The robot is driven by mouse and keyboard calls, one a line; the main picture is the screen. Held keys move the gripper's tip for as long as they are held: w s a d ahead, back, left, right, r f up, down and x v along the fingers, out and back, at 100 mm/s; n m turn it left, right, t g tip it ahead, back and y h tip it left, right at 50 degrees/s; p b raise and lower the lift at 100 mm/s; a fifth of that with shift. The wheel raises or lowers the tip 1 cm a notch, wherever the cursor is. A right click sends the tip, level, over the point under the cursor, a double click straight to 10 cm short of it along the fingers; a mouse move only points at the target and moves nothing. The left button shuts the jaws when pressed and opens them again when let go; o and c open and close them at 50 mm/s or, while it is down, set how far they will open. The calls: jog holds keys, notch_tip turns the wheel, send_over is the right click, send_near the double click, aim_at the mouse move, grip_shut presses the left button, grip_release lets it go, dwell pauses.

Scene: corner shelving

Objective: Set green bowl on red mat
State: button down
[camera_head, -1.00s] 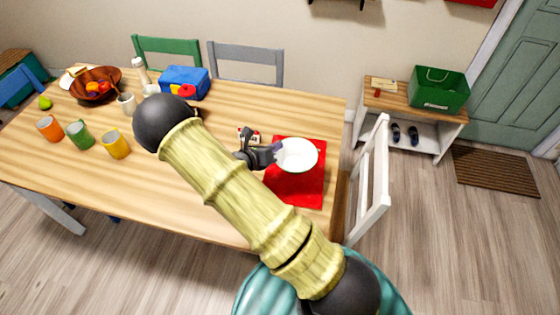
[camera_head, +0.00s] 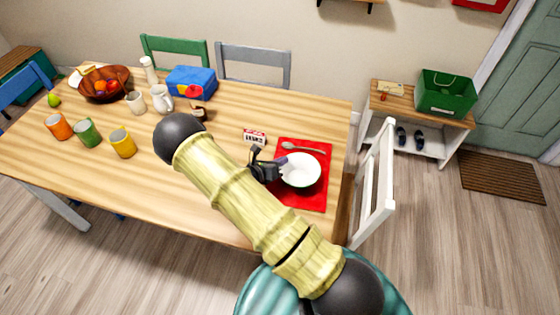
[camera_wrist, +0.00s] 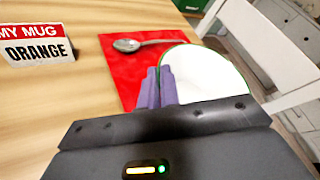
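The green bowl (camera_head: 302,172), white inside with a green rim, is over the red mat (camera_head: 314,200) at the table's right end. I cannot tell whether its base touches the mat. My gripper (camera_head: 283,165) is at the bowl's left side. In the wrist view, the purple fingers of my gripper (camera_wrist: 161,87) are close together at the left rim of the bowl (camera_wrist: 205,75), pinching it. The red mat (camera_wrist: 125,75) shows left of the bowl there. My gripper hides part of the bowl's near side.
A spoon (camera_head: 300,148) lies on the mat's far part. A small sign (camera_head: 255,137) stands left of the mat. A white chair (camera_head: 375,190) is at the table's right end. Several mugs and a fruit bowl (camera_head: 105,92) stand on the left.

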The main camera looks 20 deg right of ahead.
jog(key=shift+f, duration=0.1)
jog(key=c, duration=1.6)
grip_release()
jog(key=shift+r, duration=0.2)
jog(key=b+v, duration=0.1)
jog(key=v, duration=1.1)
jog(key=shift+s+f, duration=0.1)
